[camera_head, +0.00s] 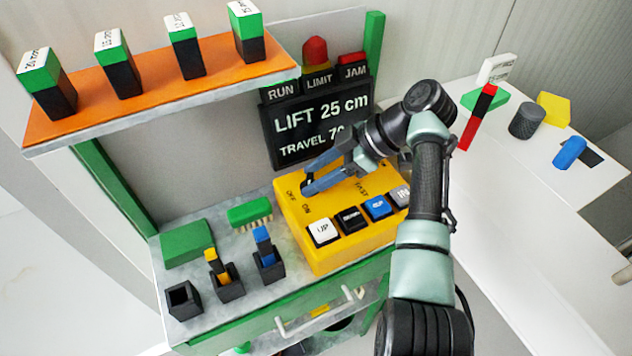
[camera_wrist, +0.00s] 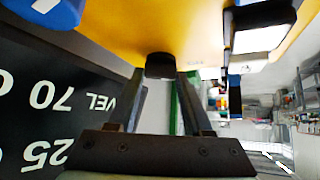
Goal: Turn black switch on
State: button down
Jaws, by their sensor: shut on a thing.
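The yellow control box (camera_head: 325,254) stands on the grey bench, with OFF and ON marks at its left end. The small black switch (camera_wrist: 160,66) sits on the yellow face in the wrist view, between my fingers. In the head view my gripper (camera_head: 307,186) reaches in from the right with its blue-grey fingers at the box's left end, near the marks. The fingers mostly hide the switch there, and its exact setting cannot be told. In the wrist view my gripper (camera_wrist: 163,76) is shut on the switch.
White, black and blue buttons line the front of the box; the white UP button (camera_head: 322,232) is nearest. A black display (camera_head: 318,126) stands close behind. A green brush (camera_head: 250,213) and black holders (camera_head: 229,283) lie left. An orange shelf (camera_head: 160,93) hangs above.

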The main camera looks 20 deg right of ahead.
dwell(0.4)
jog(key=shift+c, duration=1.6)
grip_release()
jog(key=shift+r+p, duration=0.1)
jog(key=shift+p, duration=0.2)
